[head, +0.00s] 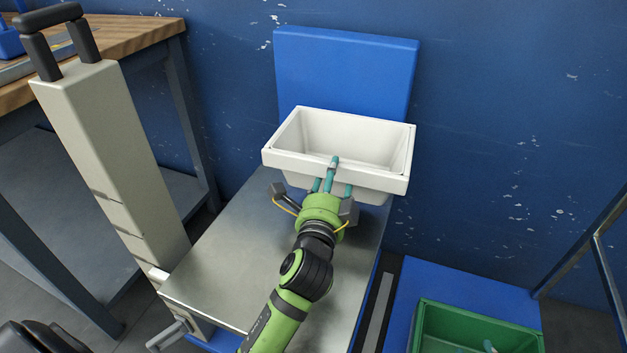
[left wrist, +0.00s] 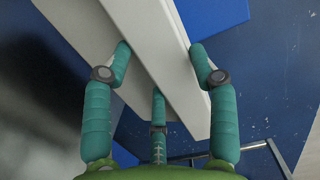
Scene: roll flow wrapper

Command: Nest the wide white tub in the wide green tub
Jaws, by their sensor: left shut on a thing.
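The wide white tub (head: 345,177) is upright and empty at the far end of a metal-topped surface, in front of a blue panel. My left gripper (head: 333,182) is shut on its near wall, with one finger over the rim inside and two outside. The left wrist view shows the same white wall (left wrist: 150,70) between the teal fingers. I cannot tell whether the tub's base touches the surface. The wide green tub (head: 428,327) is at the lower right, cut off by the picture edge. A teal fingertip of my right gripper (head: 489,346) shows over its inside; the rest is out of frame.
The metal top (head: 225,270) is bare in front of the white tub. A blue platform (head: 455,280) lies around the green tub. A tall beige column (head: 110,150) and a wooden workbench (head: 120,35) stand at left. A metal frame (head: 590,245) stands at right.

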